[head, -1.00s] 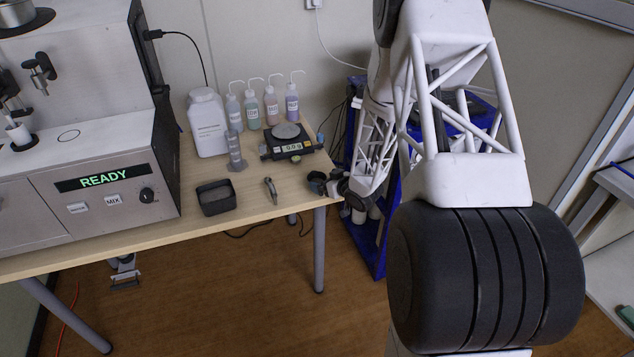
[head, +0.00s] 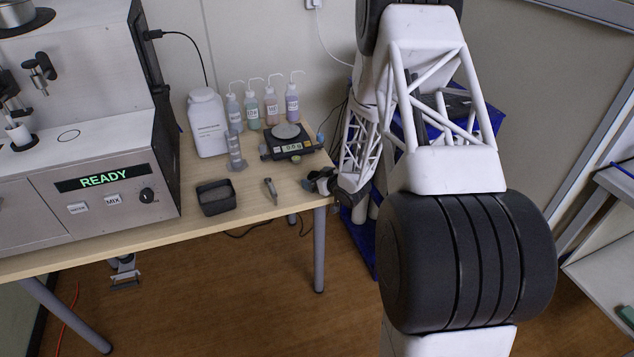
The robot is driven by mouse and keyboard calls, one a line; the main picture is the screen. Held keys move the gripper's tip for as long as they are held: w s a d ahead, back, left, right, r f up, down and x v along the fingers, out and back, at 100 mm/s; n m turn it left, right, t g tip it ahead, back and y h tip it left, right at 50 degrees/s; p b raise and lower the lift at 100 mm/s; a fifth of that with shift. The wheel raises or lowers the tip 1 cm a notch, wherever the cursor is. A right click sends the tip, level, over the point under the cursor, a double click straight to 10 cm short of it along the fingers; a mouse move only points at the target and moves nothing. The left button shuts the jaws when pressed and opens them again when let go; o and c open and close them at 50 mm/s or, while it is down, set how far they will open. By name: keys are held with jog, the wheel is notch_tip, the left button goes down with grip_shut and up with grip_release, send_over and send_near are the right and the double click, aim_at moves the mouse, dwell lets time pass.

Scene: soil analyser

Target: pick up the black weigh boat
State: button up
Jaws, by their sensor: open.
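A scoop-like tool (head: 270,189) lies between dish and gripper. Behind stand a balance (head: 287,143), a clear cylinder (head: 236,152), a white jug (head: 208,125) and several wash bottles (head: 271,107). The analyser (head: 100,190) showing READY borders the left. A blue rack (head: 364,240) stands right of the table.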

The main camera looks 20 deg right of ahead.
dwell(0.5)
jog(key=c, duration=0.8)
